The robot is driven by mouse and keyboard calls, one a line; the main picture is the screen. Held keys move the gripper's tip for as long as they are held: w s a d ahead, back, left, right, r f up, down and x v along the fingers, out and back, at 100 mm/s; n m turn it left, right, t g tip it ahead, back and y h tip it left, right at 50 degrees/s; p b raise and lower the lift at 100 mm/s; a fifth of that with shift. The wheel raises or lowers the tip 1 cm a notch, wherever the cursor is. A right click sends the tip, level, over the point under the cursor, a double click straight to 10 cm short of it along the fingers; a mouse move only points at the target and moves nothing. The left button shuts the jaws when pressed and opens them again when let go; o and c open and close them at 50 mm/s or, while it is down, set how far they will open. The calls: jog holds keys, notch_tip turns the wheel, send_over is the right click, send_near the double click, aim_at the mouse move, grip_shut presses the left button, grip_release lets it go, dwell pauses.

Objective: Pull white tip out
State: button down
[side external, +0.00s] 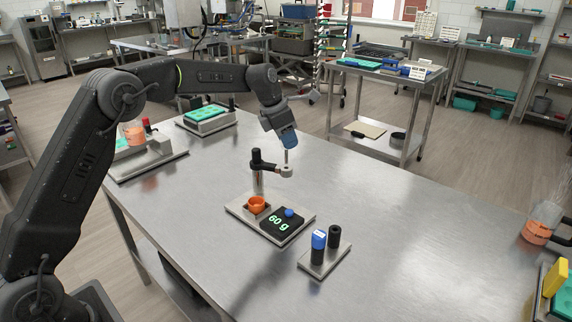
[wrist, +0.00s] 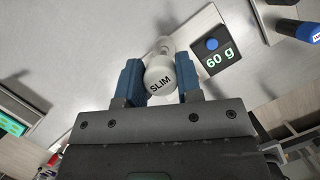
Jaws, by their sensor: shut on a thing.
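The white tip (wrist: 160,80), marked "SLIM", sits between the two blue fingers of my gripper (wrist: 158,84) in the wrist view. My gripper (side external: 286,142) is shut on it and points down over the table in the side view. A thin pale stem (side external: 287,158) runs down from the fingers to the light ring (side external: 287,171) on the side arm of a black stand (side external: 257,172). I cannot tell how much of the tip is inside the ring.
A small rack with a blue-capped black holder (side external: 318,246) and a black cylinder (side external: 334,237) stands in front. A tray with green moulds (side external: 206,113) lies behind. A jar with orange contents (side external: 541,222) stands at the right edge. The table's right middle is clear.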

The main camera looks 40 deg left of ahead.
jog(key=shift+r, duration=2.5)
